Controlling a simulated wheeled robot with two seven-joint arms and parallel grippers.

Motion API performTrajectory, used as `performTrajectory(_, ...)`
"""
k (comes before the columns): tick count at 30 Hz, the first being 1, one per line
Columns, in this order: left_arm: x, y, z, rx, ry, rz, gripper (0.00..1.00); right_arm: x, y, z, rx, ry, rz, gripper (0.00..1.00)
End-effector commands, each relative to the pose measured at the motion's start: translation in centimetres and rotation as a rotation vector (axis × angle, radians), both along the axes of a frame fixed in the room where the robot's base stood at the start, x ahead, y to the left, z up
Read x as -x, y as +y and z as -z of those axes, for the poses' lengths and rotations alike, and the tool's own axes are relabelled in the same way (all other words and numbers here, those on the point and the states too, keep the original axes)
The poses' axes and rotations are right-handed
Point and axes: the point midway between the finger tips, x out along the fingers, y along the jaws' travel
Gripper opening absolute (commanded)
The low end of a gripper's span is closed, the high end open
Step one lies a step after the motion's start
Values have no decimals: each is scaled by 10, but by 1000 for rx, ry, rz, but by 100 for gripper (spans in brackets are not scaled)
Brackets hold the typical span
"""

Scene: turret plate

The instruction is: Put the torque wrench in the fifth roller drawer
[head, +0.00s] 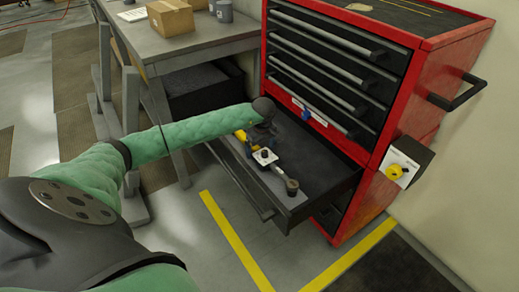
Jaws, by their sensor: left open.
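The red roller cabinet (437,75) has one drawer (318,172) pulled well out, below several shut drawers. A torque wrench (291,186) is inside the open drawer, near its front left side. Its round metal head points toward the lower right, and a yellow part shows at the upper left. My left gripper (264,154) points down into the drawer over the wrench's middle. It is open, and its fingers are hard to separate from the wrench. The middle of the wrench is partly hidden by the gripper. My right gripper is out of view.
A grey workbench (205,38) with a cardboard box (171,17) and grey cups (224,11) stands left of the cabinet. A black side handle (459,92) and a box with a yellow knob (396,172) stick out at the cabinet's right. Yellow lines (236,243) mark the floor.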

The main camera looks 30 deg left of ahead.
Motion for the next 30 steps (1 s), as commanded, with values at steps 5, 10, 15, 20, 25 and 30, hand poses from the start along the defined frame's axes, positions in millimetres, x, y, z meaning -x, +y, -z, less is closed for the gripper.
performTrajectory(5, -1, -1, -36, -3, -6, 1, 93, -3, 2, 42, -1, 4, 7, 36)
performTrajectory(10, 0, -3, -68, -1, -5, 1, 93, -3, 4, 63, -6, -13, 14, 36)
performTrajectory(15, 1, -5, -93, -2, -4, -1, 93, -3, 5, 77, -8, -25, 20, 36)
performTrajectory(20, 2, -6, -105, -2, -3, 0, 93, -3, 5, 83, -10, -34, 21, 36)
performTrajectory(25, 2, -6, -108, -1, -2, 0, 93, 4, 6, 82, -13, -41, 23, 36)
performTrajectory(30, 2, -6, -108, -1, -2, 0, 93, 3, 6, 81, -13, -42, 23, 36)
